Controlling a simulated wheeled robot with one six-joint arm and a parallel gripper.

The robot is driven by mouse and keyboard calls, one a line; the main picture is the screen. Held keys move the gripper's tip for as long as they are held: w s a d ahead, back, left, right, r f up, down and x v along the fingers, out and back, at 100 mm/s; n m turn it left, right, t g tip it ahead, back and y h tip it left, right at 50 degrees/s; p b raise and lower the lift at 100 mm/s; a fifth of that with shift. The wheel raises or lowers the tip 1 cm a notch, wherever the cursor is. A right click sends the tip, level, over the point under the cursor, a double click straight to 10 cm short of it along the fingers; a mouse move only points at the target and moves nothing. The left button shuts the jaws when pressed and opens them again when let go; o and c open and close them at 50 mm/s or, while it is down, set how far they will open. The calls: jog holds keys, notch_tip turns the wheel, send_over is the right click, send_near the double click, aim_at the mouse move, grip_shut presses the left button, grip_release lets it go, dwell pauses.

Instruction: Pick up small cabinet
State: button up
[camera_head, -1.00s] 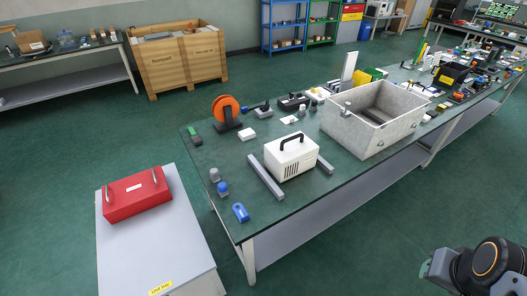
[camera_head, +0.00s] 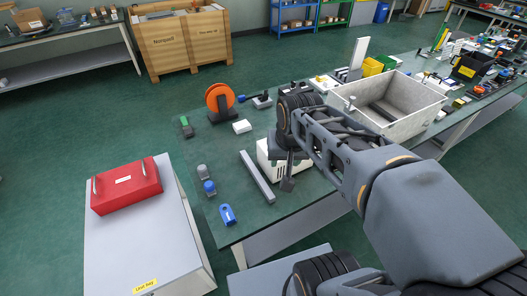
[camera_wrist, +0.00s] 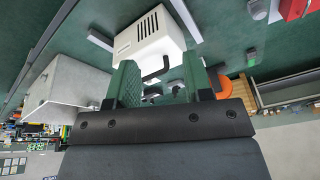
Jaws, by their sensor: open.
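The small cabinet is a white box with a black top handle and a dark slotted vent. In the head view, my arm hides most of the small cabinet (camera_head: 263,155) on the green bench. The wrist view shows the small cabinet (camera_wrist: 150,38) ahead of the fingers, with its handle (camera_wrist: 158,70) in the gap between them in the picture. My gripper (camera_wrist: 160,82) is open, with green finger pads on both sides and nothing held. In the head view my gripper (camera_head: 288,178) is over the cabinet. I cannot tell whether the fingers are around the handle or short of it.
Grey bars flank the cabinet; one bar (camera_head: 257,176) shows at left. A grey bin (camera_head: 415,122) stands to the right and an orange reel (camera_head: 220,98) behind. Small blue parts (camera_head: 227,214) lie near the front edge. A red case (camera_head: 126,185) sits on a separate grey cabinet.

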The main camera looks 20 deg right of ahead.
jog(key=w+d+m+g+b, duration=0.2)
jog(key=w+d+m, duration=0.4)
jog(key=w, duration=0.4)
jog(key=w+d+m+g+b, duration=0.1)
jog(key=w+d+m, duration=0.3)
jog(key=w+m, duration=0.45)
jog(key=shift+n, duration=0.65)
jog(key=f, duration=0.4)
jog(key=w+f+b, duration=0.1)
jog(key=f, duration=0.1)
jog(key=shift+a+f, duration=0.3)
jog(key=shift+f, duration=2.95)
jog(key=shift+c, duration=0.4)
grip_shut()
jog(key=shift+r, duration=0.15)
